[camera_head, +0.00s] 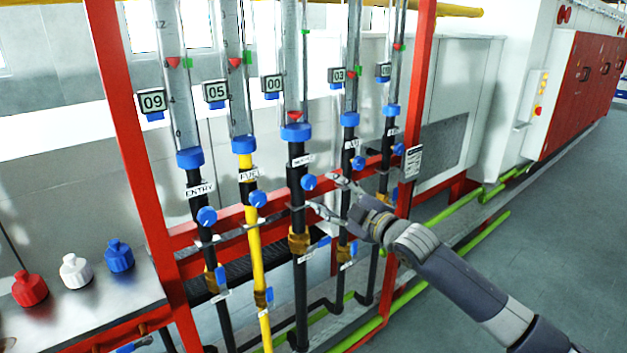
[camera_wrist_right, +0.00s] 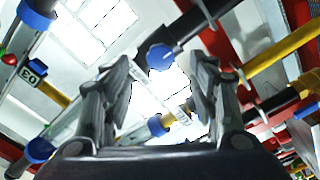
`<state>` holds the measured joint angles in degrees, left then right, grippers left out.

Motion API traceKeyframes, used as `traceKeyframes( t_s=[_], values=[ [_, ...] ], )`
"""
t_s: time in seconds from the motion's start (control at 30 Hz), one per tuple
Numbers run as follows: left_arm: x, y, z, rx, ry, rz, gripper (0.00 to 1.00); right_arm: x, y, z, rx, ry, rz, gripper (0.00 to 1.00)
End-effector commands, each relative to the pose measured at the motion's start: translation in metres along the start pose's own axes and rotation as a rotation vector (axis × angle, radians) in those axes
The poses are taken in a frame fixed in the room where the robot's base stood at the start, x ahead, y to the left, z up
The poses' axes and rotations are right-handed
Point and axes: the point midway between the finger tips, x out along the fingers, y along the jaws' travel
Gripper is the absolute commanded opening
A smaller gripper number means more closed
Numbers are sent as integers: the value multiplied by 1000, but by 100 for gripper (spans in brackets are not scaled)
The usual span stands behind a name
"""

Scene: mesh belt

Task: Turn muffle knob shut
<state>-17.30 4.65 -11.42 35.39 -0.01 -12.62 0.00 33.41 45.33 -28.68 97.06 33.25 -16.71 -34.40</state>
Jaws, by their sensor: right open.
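The third flow tube from the left has a blue knob (camera_head: 308,182) on its black pipe, under a small label (camera_head: 301,160) that I cannot read clearly; I take it as the muffle knob. My right gripper (camera_head: 327,193) is open just right of this knob, its fingers pointing at it. In the right wrist view a blue knob (camera_wrist_right: 160,55) shows beyond and between the open fingertips (camera_wrist_right: 163,65). The fingers look apart from it. My left gripper is not in view.
Neighbouring knobs are the entry knob (camera_head: 207,216), the fuel knob (camera_head: 257,199) and another blue knob (camera_head: 358,163) close behind my right gripper. A red frame post (camera_head: 418,110) stands at the right. Three capped bottles, including a white one (camera_head: 75,270), stand at the lower left.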

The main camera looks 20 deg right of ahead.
Motion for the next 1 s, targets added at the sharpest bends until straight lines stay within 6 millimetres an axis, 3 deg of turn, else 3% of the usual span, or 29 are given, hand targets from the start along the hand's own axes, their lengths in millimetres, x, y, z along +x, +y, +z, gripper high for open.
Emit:
traceKeyframes(
  t_s=[0.3, 0.5, 0.97, 1.0],
  values=[
    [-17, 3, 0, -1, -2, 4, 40, 53, 3, -2, 2, 0, 2, 54],
    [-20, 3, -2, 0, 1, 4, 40, 73, 1, 0, 2, 0, 1, 54],
    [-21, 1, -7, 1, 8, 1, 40, 80, 0, 0, 1, 0, 1, 54],
    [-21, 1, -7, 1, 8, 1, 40, 80, 0, 0, 1, 0, 1, 45]
  ],
)
